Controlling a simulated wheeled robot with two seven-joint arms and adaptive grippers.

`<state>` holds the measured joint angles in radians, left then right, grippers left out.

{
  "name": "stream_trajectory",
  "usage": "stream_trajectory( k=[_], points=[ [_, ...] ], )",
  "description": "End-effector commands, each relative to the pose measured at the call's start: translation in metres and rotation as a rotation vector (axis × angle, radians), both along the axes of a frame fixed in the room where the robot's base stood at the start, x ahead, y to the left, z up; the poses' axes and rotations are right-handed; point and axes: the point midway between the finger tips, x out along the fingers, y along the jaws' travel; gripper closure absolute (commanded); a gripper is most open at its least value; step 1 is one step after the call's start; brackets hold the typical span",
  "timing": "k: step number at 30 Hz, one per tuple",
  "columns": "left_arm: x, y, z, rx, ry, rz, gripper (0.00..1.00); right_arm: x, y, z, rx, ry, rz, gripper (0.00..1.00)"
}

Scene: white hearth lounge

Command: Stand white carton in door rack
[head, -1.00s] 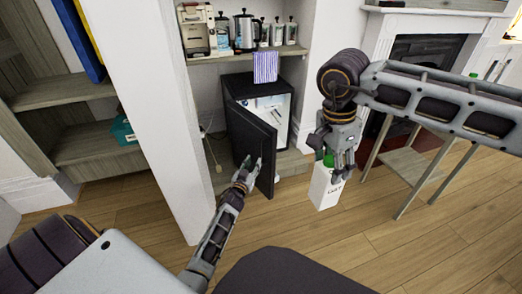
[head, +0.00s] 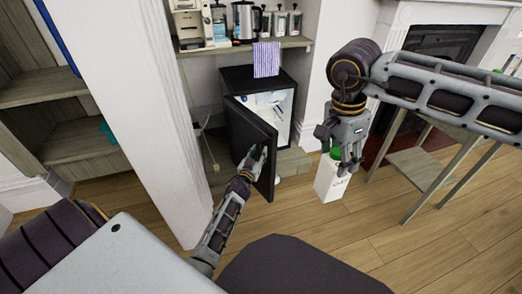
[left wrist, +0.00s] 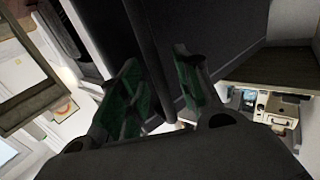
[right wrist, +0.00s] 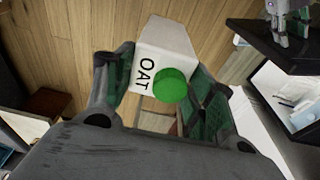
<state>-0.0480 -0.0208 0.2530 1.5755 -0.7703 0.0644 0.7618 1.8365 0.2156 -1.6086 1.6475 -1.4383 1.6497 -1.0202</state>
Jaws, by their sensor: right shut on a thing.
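The white carton (head: 328,186) with a green cap hangs upright below my right gripper (head: 344,164), which is shut on it. In the right wrist view the carton (right wrist: 167,42) shows "OAT" lettering and sits between the fingers. The small black fridge (head: 238,77) stands in the alcove with its door (head: 243,138) partly open. The door's inner face and its rack are hidden in the head view. My left gripper (head: 258,162) is at the door's free edge. In the left wrist view its fingers (left wrist: 158,80) are apart, with the dark door edge between them.
A striped cloth (head: 266,60) hangs over the fridge from a shelf (head: 225,50) holding a kettle and jars. A white wall edge (head: 160,130) stands left of the fridge. A small wooden table (head: 412,160) stands right of the carton. The wood floor between is clear.

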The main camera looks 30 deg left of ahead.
Motion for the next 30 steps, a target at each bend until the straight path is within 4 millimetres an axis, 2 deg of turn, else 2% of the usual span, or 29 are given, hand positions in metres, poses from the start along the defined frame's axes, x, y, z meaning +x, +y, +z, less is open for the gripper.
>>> stream_trajectory(
  k=[14,22,30],
  points=[
    [-0.0001,-0.0004,0.0002,0.001,0.0,0.001,0.66,0.0001,0.0002,0.0,0.002,-0.001,0.0,0.86],
    [-0.0001,-0.0004,0.0002,0.001,0.0,0.001,1.0,0.0001,0.0002,0.0,0.002,-0.001,0.0,0.86],
    [-0.0001,-0.0005,0.0003,0.001,-0.001,0.001,1.0,0.0001,0.0002,0.0,0.002,-0.001,0.0,0.86]
  ],
)
